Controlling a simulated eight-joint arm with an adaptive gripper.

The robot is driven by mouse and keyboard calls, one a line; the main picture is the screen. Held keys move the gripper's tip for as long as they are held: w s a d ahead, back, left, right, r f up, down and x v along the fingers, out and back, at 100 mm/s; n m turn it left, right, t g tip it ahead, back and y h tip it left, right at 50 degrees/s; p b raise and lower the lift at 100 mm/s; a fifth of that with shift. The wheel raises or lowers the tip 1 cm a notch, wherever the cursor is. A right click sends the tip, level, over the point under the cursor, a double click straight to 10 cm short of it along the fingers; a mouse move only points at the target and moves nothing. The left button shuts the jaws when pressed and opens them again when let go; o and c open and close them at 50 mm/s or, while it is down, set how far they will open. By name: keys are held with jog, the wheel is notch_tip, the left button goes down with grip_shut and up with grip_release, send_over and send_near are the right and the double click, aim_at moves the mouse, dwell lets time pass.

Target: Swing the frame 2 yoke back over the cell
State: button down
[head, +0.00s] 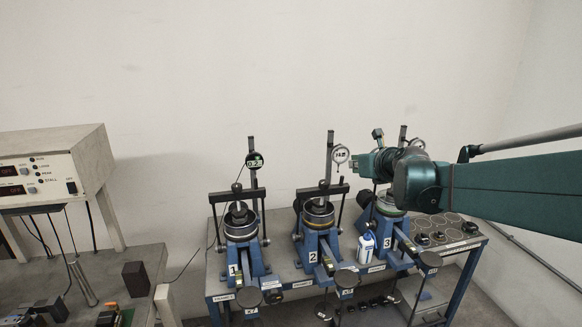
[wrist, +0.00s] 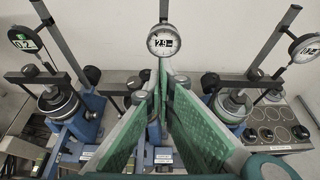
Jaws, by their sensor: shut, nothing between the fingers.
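Frame 2 (head: 315,243) is the middle of three blue lever frames on the bench, marked with a "2" label. Its dark yoke crossbar (head: 334,189) runs roughly level above the round cell (head: 319,211) in the head view; I cannot tell whether it is exactly over it. A round gauge (head: 340,154) sits by its post, and it shows in the wrist view (wrist: 163,40). My gripper (head: 358,164) is shut and empty, to the right of the frame 2 post and near the gauge in the picture. In the wrist view its green fingers (wrist: 164,80) hide most of frame 2.
Frame 1 (head: 240,262) with a green-lit gauge (head: 254,160) stands left. Frame 3 (head: 393,236) stands right, partly hidden by my arm. A white-and-blue bottle (head: 366,246) stands between frames 2 and 3.

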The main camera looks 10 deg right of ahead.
jog(key=s+f+t+p, duration=0.2)
jog(key=s+f+p, duration=0.1)
jog(key=s+f, duration=0.5)
jog(key=shift+d+f+t, duration=0.15)
jog(key=shift+f+t, duration=0.25)
jog(key=shift+f, duration=0.85)
jog(key=shift+w, duration=0.2)
send_near(341, 183)
jog(key=w, duration=0.2)
jog(key=w+f, duration=0.1)
jog(key=w, duration=0.1)
jog(key=shift+w+p, duration=0.25)
jog(key=shift+p, duration=0.15)
jog(key=shift+w, duration=0.6)
jog(key=shift+r, duration=0.1)
